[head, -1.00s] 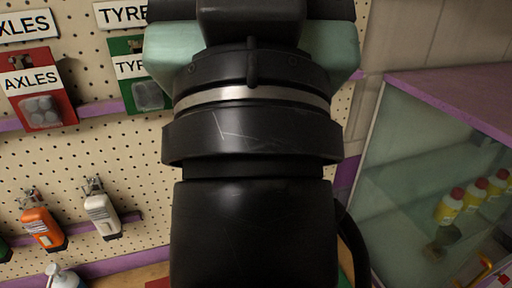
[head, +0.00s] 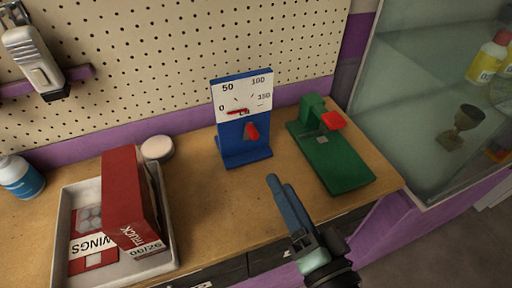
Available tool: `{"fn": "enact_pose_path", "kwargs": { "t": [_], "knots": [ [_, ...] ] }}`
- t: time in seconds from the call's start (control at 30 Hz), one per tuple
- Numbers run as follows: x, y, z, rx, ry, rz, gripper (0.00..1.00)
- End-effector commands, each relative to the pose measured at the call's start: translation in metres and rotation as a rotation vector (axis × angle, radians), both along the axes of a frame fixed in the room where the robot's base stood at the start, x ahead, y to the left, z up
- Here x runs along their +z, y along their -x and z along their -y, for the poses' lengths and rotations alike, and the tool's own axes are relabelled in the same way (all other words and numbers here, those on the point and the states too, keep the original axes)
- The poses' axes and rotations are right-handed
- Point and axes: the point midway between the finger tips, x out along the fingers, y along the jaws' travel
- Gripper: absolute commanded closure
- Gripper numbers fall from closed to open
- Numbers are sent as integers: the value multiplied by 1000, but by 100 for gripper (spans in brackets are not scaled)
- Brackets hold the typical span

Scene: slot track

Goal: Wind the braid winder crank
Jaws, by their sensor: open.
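A blue upright stand (head: 245,156) with a white dial plate (head: 253,86) marked 0, 50, 100 and 150 is at the back middle of the bench in the head view. A red pointer (head: 238,112) lies across the dial toward 0. A red crank handle (head: 251,131) sticks out below the dial. No label shows that names it as the braid winder. My gripper (head: 281,183) has blue-grey fingers, is open and empty, and is in front of and below the stand, apart from it.
A green device (head: 340,169) with a red knob (head: 333,121) stands right of the blue stand. A grey tray (head: 60,255) holding a red box (head: 128,195) is at left. A round pale tin (head: 157,148) is behind it. A glass cabinet (head: 400,110) is at right.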

Motion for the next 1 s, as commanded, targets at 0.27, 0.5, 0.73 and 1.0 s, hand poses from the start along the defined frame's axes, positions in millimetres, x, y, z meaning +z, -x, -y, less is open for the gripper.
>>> {"fn": "enact_pose_path", "kwargs": {
  "t": [0.27,0.5,0.73,1.0],
  "knots": [
    [5,-37,-13,4,-3,4,48],
    [4,-85,-28,2,-2,3,48],
    [2,-114,-37,1,-2,1,48],
    [1,-122,-40,1,-1,1,48]
  ]
}}
